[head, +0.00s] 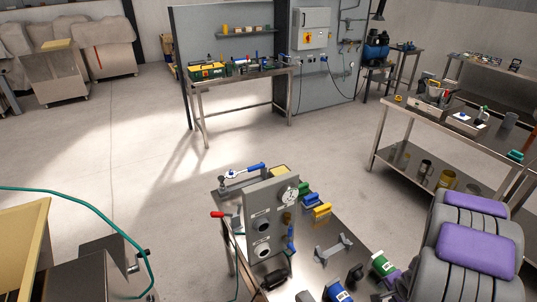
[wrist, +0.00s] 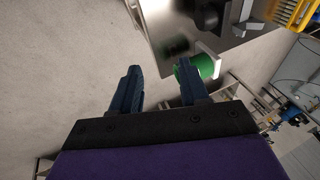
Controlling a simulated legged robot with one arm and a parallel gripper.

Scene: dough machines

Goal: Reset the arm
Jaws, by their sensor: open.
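My arm (head: 478,250), grey with purple pads, rises at the lower right in the head view. My gripper (wrist: 157,88) shows in the wrist view with its two dark blue fingers spread apart and nothing between them. The pale floor shows behind the gap. A green cylinder (wrist: 204,66) with a pale end plate is just beyond the right fingertip in the picture; I cannot tell whether they touch. In the head view a green and dark item (head: 382,265) lies at the table's right edge, near my arm. The fingers cannot be made out clearly there.
A metal worktable (head: 352,268) bears a grey gauge panel (head: 270,222), a yellow-topped block (head: 321,210) and a blue item (head: 338,293). A steel bench (head: 450,140) stands at right, a tool table (head: 243,76) at the back. A green hose (head: 100,212) crosses at left. Open floor lies mid-left.

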